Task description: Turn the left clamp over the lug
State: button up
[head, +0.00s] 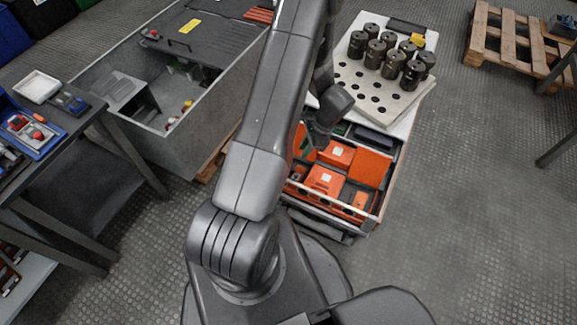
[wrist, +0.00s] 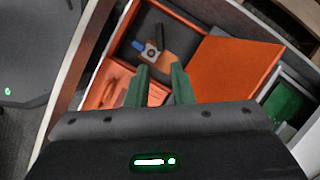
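My gripper (wrist: 161,72) shows in the wrist view as two green fingers with a gap between them, over an open drawer. Nothing is clearly held between them. In the head view my arm hides most of the gripper above the drawer. In the wrist view, a small grey square part with a dark hole (wrist: 151,53) lies in a compartment beyond the fingertips, beside a blue piece (wrist: 138,45) and a black bar (wrist: 159,35). I cannot pick out the left clamp or the lug with certainty in either view.
The drawer (head: 346,212) holds orange boxes (head: 325,180). Dark cylinders (head: 390,50) stand on a holed board (head: 350,75) above it. A grey open-topped enclosure (head: 185,150) stands at left, with a dark table (head: 75,130) nearer. Floor at right is clear below the pallet (head: 510,40).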

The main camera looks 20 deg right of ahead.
jog(key=b+x, duration=0.2)
jog(key=x, duration=1)
jog(key=shift+a, duration=0.1)
jog(key=shift+r, duration=0.1)
grip_shut()
